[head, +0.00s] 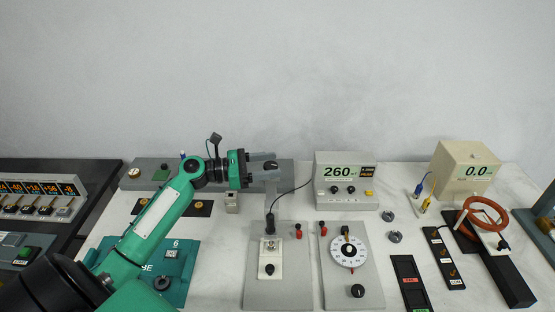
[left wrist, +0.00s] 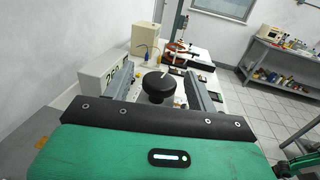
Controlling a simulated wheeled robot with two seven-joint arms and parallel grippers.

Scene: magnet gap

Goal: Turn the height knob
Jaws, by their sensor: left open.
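A black round knob (head: 271,165) stands at the top of a slim grey stand behind the middle of the bench; I take it for the height knob. My left gripper (head: 266,168) reaches it from the left with its fingers open. In the left wrist view the knob (left wrist: 158,85) sits between the two grey fingers, with a gap visible on each side. A pale pointer mark shows on its top. A dark probe (head: 270,223) hangs below, over a grey plate (head: 262,294). My right gripper is not in view.
A meter reading 260 (head: 345,199) stands right of my left gripper, with a black cable running to it. A dial plate (head: 370,296) lies in front. A beige box reading 0.0 (head: 464,165) and a copper-coloured coil (head: 484,208) are further right. A green case (head: 177,262) lies under my arm.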

